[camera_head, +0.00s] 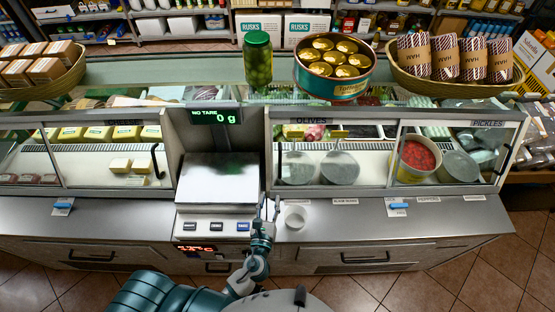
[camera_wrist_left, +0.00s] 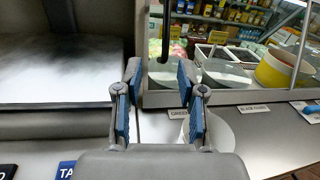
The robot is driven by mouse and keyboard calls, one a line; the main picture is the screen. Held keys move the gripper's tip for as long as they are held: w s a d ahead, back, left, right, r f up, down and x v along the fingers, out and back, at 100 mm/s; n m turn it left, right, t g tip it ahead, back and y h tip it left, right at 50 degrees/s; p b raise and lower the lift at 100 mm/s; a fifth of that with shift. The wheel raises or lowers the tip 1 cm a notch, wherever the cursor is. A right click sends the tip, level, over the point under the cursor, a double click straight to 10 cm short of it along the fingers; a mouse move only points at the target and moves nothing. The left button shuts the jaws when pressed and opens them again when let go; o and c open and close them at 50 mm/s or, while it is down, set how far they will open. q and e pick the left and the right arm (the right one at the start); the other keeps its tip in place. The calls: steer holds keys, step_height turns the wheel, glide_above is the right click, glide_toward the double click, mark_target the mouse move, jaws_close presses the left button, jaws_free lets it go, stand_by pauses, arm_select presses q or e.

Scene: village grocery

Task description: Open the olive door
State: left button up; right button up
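The olive door (camera_head: 327,175) is a glass pane on the front of the display counter, with an OLIVES label (camera_head: 312,121) along its top. Its dark upright handle (camera_head: 281,163) is at the pane's left edge; the handle also shows in the left wrist view (camera_wrist_left: 165,38), beyond the fingers. The door looks closed. Round steel lids (camera_head: 341,167) show behind it. My left gripper (camera_head: 268,209) is over the counter ledge, below and left of the handle and apart from it. In the left wrist view its two fingers (camera_wrist_left: 160,75) are spread, with nothing between them. My right gripper is not visible.
A scale (camera_head: 217,182) stands just left of the gripper. A small white cup (camera_head: 295,217) sits on the ledge just right of it. The pickles door (camera_head: 450,175) is farther right. A jar (camera_head: 258,65), tin (camera_head: 334,85) and basket (camera_head: 447,88) stand on top.

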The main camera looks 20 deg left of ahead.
arm_select(q)
steer(key=p, duration=0.1)
glide_toward(280, 167)
steer(key=w, duration=0.7)
steer(key=w+a, duration=0.1)
steer(key=w, duration=0.1)
steer(key=shift+w+a+p, duration=0.1)
steer(key=shift+w+p, duration=0.25)
steer(key=shift+w, duration=0.05)
steer(key=shift+w+a, duration=0.35)
steer(key=shift+w, duration=0.2)
steer(key=shift+d, duration=0.2)
steer(key=shift+d+r, duration=0.1)
steer(key=shift+d, duration=0.2)
steer(key=c, duration=0.7)
steer(key=shift+d, duration=0.1)
jaws_close()
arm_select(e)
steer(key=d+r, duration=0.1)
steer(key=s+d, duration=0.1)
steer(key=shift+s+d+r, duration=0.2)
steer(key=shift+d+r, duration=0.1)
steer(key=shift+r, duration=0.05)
